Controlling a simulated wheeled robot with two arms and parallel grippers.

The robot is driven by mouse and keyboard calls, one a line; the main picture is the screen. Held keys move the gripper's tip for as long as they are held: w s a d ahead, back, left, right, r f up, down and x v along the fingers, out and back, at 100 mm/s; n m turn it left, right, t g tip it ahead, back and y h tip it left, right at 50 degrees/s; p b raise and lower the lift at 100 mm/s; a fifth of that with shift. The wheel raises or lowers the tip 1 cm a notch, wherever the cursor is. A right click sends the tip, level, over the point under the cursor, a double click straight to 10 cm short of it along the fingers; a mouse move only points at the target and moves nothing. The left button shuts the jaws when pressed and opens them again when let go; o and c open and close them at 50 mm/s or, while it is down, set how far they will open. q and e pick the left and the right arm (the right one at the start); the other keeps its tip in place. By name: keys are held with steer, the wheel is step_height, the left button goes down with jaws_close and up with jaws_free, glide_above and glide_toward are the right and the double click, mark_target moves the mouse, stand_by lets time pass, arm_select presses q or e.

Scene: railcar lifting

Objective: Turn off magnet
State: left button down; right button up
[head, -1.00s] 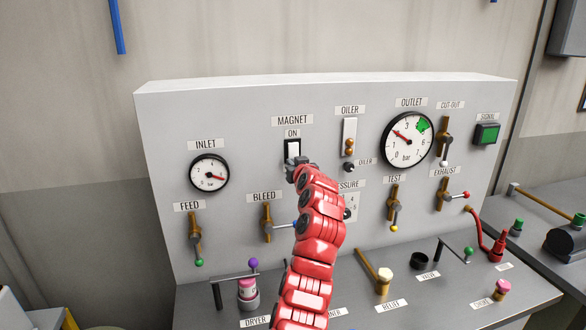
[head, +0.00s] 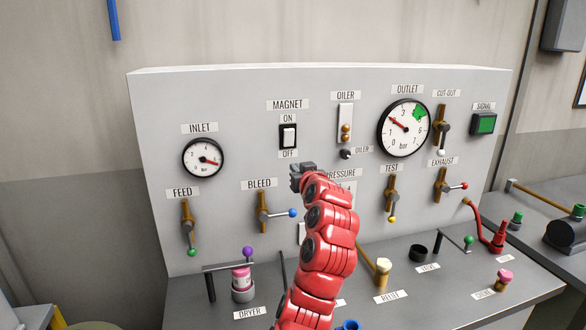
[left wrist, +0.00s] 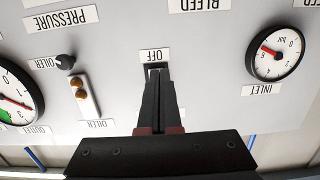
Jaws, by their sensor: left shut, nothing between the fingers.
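The magnet switch (head: 288,137) is a white rocker in a black frame on the grey upright panel. The ON label is above it and the OFF label (head: 288,154) just below. I cannot tell for sure which way the rocker is tipped. My left gripper (head: 300,168) is shut and empty, in front of the panel, below and slightly right of the switch in the head view. In the left wrist view, which is upside down, the shut fingers (left wrist: 158,76) point at the switch, cover most of it, and end near the OFF label (left wrist: 154,55). My right gripper is not in view.
The inlet gauge (head: 203,158) is left of the switch. The oiler (head: 345,124) and outlet gauge (head: 404,127) are to its right. The bleed lever (head: 264,212), with a blue knob, is below left. Several levers and knobs stand on the bench below.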

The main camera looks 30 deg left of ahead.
arm_select(q)
steer(key=v, duration=0.2)
steer(key=f+b+v, duration=0.1)
steer(key=v, duration=0.1)
steer(key=shift+s+d, duration=0.1)
stand_by(0.4)
